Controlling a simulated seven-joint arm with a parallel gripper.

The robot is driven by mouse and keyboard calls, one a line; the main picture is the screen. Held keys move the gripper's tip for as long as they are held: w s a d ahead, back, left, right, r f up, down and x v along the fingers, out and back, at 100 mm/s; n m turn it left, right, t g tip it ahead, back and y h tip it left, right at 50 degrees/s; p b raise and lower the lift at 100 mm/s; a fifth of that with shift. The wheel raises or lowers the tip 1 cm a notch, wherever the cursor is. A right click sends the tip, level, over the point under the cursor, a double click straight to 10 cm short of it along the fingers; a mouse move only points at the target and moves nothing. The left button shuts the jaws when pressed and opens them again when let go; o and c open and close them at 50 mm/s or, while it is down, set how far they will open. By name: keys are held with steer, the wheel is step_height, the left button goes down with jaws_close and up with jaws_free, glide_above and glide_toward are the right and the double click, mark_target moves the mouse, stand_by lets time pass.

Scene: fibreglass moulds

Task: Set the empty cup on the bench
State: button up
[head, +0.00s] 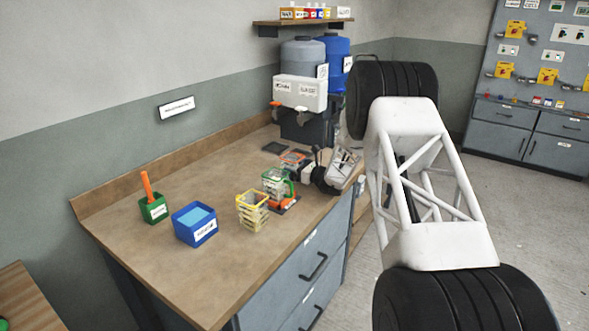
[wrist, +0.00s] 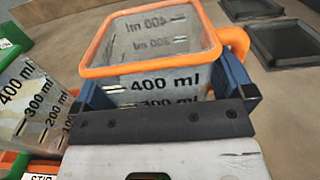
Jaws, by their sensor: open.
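A clear measuring cup with an orange rim and handle stands upright on the bench (head: 215,255); in the wrist view the cup (wrist: 165,82) shows 400 ml and 300 ml marks and looks empty. In the head view its rim (head: 293,158) shows beside my gripper (head: 307,170). In the wrist view my gripper (wrist: 160,88) is open, its blue fingers on either side of the cup. Whether they touch it I cannot tell. The cup's base is hidden by the gripper.
A green-handled cup (head: 276,182) stands close by on an orange-and-dark base; a yellow-rimmed cup (head: 252,212) stands nearer. A blue tub (head: 195,225) and a green holder (head: 153,209) are at left. Dark flat square pads (wrist: 285,42) lie behind. The bench between tubs and wall is clear.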

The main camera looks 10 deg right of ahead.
steer(key=shift+r, duration=0.1)
steer(key=shift+s+d, duration=0.1)
steer(key=shift+d, duration=0.05)
steer(key=v, duration=1.1)
steer(key=shift+s+d, duration=0.2)
steer(key=shift+s, duration=0.1)
steer(key=shift+r, duration=0.1)
steer(key=s+a+r+n+g+h, duration=0.1)
steer(key=s+a+r+n+g, duration=0.2)
steer(key=s+a+r+n, duration=0.45)
steer(key=s+a+r+n+g+h, duration=0.1)
steer(key=s+a+r+n+g, duration=0.2)
steer(key=s, duration=0.8)
steer(key=s+a+r+n+g+h, duration=0.1)
steer(key=s+a+r+n+g, duration=0.35)
steer(key=s+r, duration=0.4)
steer(key=s+d+n+h, duration=0.1)
steer(key=s+n+h, duration=0.4)
steer(key=s, duration=1.2)
steer(key=s+d+n+h, duration=0.1)
steer(key=s+n+h, duration=0.4)
steer(key=s, duration=1.2)
steer(key=shift+s+d+r+n, duration=0.2)
steer(key=shift+s+d+n, duration=0.2)
steer(key=shift+n, duration=0.5)
